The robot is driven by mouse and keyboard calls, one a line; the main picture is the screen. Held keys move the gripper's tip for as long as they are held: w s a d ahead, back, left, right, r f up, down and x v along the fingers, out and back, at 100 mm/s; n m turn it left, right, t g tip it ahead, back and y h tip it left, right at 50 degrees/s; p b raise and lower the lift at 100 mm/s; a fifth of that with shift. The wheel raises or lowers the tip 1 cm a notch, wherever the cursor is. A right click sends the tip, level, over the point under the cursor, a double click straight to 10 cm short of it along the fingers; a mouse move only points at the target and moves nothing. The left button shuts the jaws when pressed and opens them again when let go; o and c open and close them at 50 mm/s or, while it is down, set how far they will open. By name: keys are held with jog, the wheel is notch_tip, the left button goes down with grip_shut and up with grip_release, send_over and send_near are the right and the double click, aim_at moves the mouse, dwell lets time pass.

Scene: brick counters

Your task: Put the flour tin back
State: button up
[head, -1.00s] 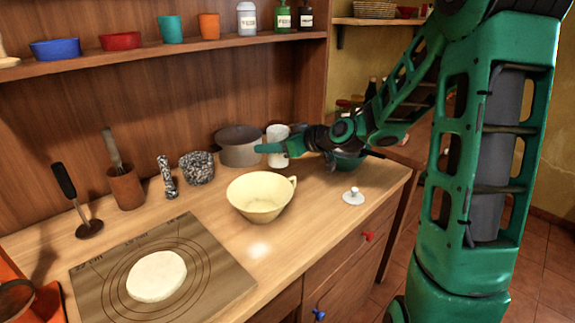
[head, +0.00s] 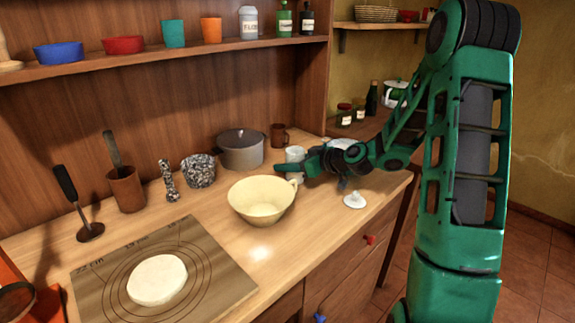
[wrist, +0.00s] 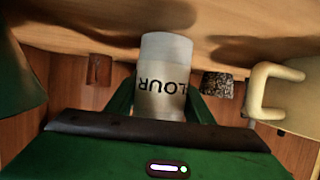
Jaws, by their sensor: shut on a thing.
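The flour tin (head: 294,154) is pale and stands out near the back right of the counter, right of the grey pot. In the wrist view the tin (wrist: 162,78) appears upside down, with part of its dark label reading "LOUR". My gripper (wrist: 162,100) is shut on the tin, one finger on each side. In the head view my gripper (head: 300,168) reaches in from the right and hides the tin's lower part. I cannot tell whether the tin's base touches the counter.
A cream bowl (head: 262,200) stands in front of the tin, with a white lid-like piece (head: 355,201) to its right. The shelf (head: 150,58) above holds bowls, cups, a labelled tin (head: 248,22) and bottles.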

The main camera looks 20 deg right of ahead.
jog(key=o, duration=1.3)
